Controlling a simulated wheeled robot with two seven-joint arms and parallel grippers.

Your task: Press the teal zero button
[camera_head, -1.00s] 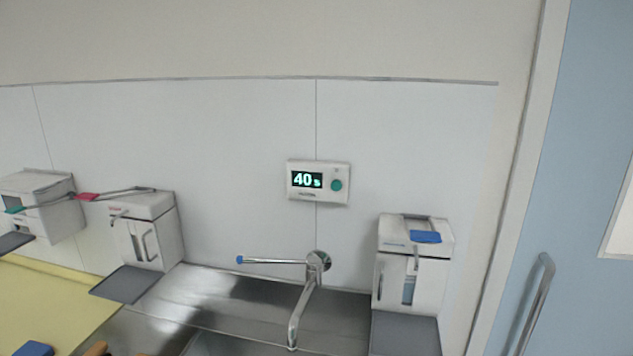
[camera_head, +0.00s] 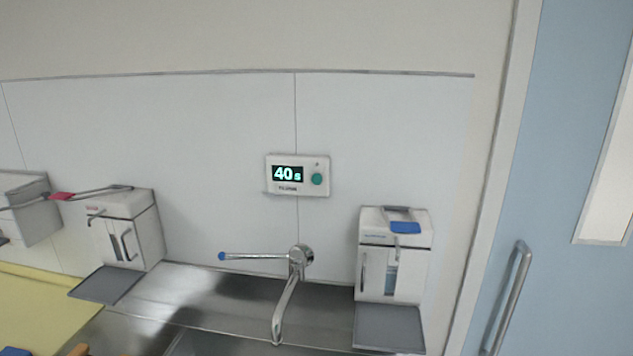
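A white timer box (camera_head: 298,175) is fixed to the wall panel above the sink. Its dark display (camera_head: 287,174) reads "40 s" in pale lit digits. The round teal button (camera_head: 317,179) sits on the box, right of the display. Nothing touches the button or covers it. Neither of my grippers is in the head view.
Below the timer is a steel sink (camera_head: 233,300) with a lever tap (camera_head: 300,257). White dispensers hang at the right (camera_head: 395,255) and left (camera_head: 128,230), each above a grey tray. A blue door with a handle (camera_head: 508,300) is at right.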

